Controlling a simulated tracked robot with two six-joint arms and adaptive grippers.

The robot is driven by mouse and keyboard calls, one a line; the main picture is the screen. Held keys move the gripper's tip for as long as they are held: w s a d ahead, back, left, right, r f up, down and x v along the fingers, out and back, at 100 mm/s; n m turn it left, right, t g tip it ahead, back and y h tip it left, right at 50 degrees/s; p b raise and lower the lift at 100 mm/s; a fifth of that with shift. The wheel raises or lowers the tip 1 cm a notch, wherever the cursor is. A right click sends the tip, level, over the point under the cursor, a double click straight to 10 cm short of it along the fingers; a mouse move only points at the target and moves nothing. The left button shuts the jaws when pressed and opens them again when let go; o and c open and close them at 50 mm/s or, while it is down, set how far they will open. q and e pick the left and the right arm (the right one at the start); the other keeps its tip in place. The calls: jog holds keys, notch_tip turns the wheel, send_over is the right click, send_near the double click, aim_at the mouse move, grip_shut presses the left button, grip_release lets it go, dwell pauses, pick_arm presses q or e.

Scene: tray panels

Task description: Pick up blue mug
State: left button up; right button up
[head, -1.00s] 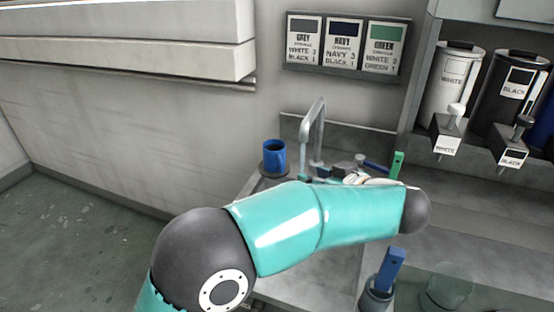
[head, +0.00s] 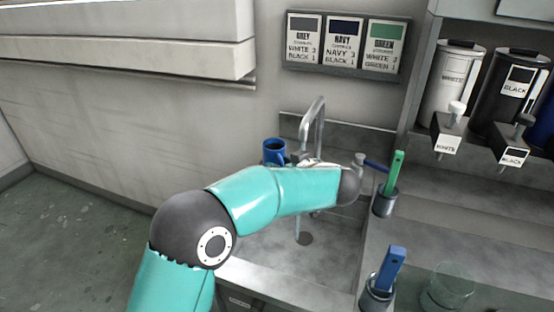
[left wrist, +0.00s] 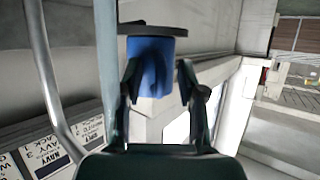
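The blue mug (head: 273,150) stands upright on a small dark round base at the back left of the sink, left of the tap. In the head view my left arm hides its lower part. The left wrist view is turned over: the mug (left wrist: 151,66) hangs below its dark round base (left wrist: 152,29). My left gripper (left wrist: 158,72) is open, one finger on each side of the mug. The left finger is very close to it; I cannot tell if it touches. A gap shows on the right side. My right gripper is in neither view.
The grey tap (head: 315,125) rises close beside the mug and my left arm. A pot with a green-handled tool (head: 395,172) and one with a blue-handled tool (head: 389,270) stand to the right. A clear glass (head: 447,287) is at the front right.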

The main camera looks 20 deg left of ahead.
pick_arm(q)
grip_shut()
dwell(0.5)
